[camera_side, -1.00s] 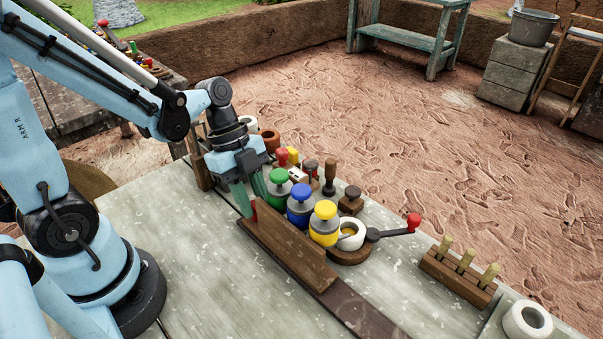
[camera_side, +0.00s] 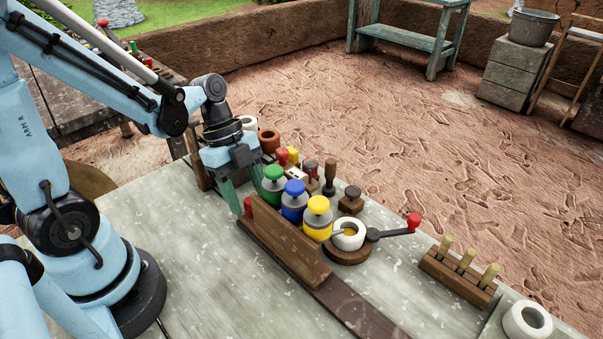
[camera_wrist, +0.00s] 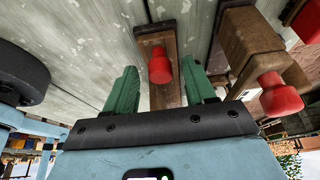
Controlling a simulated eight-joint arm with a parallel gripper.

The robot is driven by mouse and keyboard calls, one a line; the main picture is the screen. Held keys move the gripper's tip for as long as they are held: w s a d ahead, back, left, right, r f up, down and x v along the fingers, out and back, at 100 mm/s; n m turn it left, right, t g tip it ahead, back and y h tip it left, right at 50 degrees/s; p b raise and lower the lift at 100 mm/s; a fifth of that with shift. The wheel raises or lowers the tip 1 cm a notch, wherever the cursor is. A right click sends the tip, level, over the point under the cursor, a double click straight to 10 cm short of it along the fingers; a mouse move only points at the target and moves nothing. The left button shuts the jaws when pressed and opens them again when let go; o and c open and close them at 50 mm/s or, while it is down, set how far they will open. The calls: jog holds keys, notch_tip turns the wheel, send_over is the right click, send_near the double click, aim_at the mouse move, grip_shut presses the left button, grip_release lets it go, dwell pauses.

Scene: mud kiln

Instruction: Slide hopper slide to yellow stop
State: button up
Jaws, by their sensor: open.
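The hopper slide is a long brown wooden board (camera_side: 285,250) on a dark rail (camera_side: 355,312), with a red knob (camera_side: 248,206) at its left end. Three capped grey-bodied canisters stand along its far side: green (camera_side: 273,173), blue (camera_side: 294,188) and yellow (camera_side: 318,206). The yellow one is nearest the board's right end; I cannot tell whether it is the yellow stop. My gripper (camera_side: 246,199) points down at the knob end. In the wrist view its open green fingers (camera_wrist: 160,84) lie either side of the red knob (camera_wrist: 160,66), with gaps visible.
A white ring on a round wooden base (camera_side: 348,238), with a red-tipped lever (camera_side: 413,221), stands right of the canisters. A peg block (camera_side: 458,272) and white ring (camera_side: 527,321) are farther right. Several small tools crowd behind. The rail's right part is bare.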

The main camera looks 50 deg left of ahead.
jog(key=v, duration=1.2)
dwell(0.4)
jog(key=d+n+t+y, duration=0.1)
jog(key=n+t, duration=0.1)
jog(key=n, duration=0.4)
jog(key=w+d+f+n+t+y, duration=0.1)
jog(key=n+t+y, duration=0.1)
jog(key=n, duration=0.4)
jog(key=w+d+f+n+t+y, duration=0.1)
jog(key=n+t, duration=0.2)
jog(key=n, duration=0.3)
jog(key=shift+d, duration=0.35)
